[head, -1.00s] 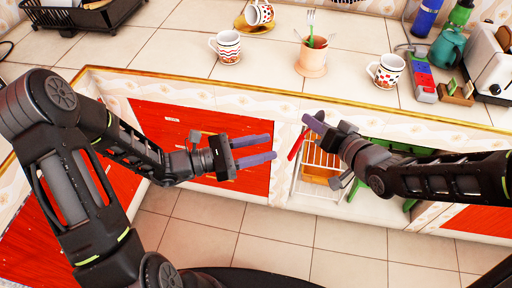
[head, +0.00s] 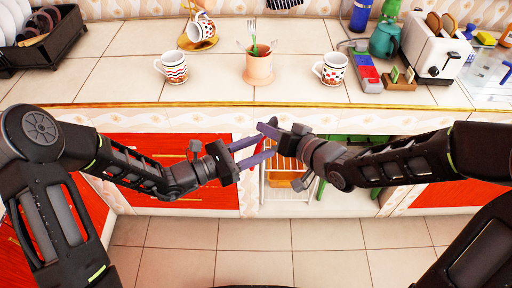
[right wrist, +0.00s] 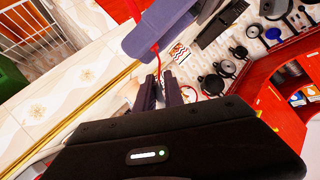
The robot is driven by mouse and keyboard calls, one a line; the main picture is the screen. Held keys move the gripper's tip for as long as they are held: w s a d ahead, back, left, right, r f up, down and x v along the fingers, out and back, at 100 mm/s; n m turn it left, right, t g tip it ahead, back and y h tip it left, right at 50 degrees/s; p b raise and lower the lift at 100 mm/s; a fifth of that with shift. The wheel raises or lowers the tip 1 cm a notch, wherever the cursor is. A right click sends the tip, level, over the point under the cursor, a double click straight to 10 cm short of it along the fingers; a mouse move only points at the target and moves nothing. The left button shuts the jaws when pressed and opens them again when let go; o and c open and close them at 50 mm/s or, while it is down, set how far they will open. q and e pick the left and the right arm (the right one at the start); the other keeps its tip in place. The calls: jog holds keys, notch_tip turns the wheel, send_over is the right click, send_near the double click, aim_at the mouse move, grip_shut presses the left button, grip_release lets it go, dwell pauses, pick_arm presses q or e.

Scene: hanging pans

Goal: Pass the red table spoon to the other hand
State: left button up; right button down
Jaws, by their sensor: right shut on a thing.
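The red table spoon (head: 259,147) is mostly hidden between my two grippers in the head view. Its thin red handle also shows in the right wrist view (right wrist: 156,55). My right gripper (head: 269,129) is shut on the spoon; its dark fingers (right wrist: 159,92) close on the handle in the right wrist view. My left gripper (head: 266,145) is open, its two purple fingers reaching from the left with the red spoon seen between them. One purple finger crosses the handle in the right wrist view. Whether the left fingers touch the spoon cannot be told.
Both grippers are in front of the counter edge (head: 300,105). On the counter stand a salmon utensil pot (head: 258,69), patterned mugs (head: 174,68) (head: 332,69), a dish rack (head: 45,40) and a toaster (head: 436,50). A white wire rack (head: 267,194) is below the grippers.

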pick_arm(q)
grip_shut()
dwell(0.3)
pick_arm(e)
jog(key=c, duration=1.4)
grip_release()
jog(key=shift+o, duration=0.2)
